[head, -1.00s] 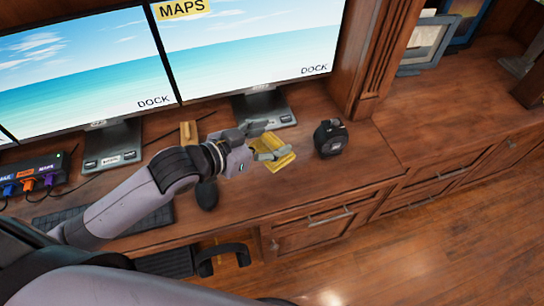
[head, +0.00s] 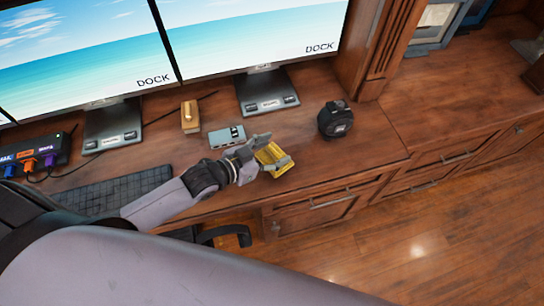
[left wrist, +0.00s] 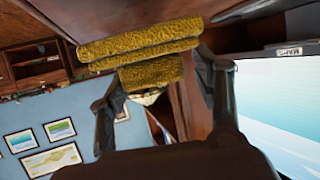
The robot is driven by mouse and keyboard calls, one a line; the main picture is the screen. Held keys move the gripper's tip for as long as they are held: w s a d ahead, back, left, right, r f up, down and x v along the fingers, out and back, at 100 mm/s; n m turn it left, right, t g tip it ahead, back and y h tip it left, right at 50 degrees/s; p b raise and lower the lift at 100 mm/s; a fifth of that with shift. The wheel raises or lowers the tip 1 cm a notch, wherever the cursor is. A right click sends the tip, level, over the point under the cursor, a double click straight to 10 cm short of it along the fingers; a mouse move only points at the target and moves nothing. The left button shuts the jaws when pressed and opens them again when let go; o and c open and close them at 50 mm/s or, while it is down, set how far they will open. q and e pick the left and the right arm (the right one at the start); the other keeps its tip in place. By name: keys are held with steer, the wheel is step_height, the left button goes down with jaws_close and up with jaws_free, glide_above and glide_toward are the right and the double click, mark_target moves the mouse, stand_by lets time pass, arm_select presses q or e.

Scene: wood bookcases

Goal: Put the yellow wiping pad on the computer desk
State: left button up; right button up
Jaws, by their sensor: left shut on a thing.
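The yellow wiping pad (head: 271,160) is in my left gripper (head: 271,153), above the front part of the wooden computer desk (head: 375,145). In the left wrist view the pad (left wrist: 140,47) shows as a rough yellow, layered block between the two dark fingers (left wrist: 160,85). The gripper is shut on it. I cannot tell whether the pad touches the desk top. My right gripper is not in view.
A black tape measure (head: 335,118) stands right of the pad. A grey-blue device (head: 226,137) and a tan block (head: 190,116) lie behind the gripper. Monitor stands (head: 266,92), a keyboard (head: 115,190) and a hub (head: 35,155) are farther left or back.

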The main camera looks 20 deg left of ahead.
mark_target(264, 162)
arm_select(q)
steer(key=shift+f, duration=1.9)
steer(key=shift+f, duration=0.15)
steer(key=o, duration=1.2)
steer(key=shift+c, duration=0.2)
steer(key=v, duration=1.2)
steer(key=shift+r, duration=0.25)
steer(key=shift+w, duration=0.1)
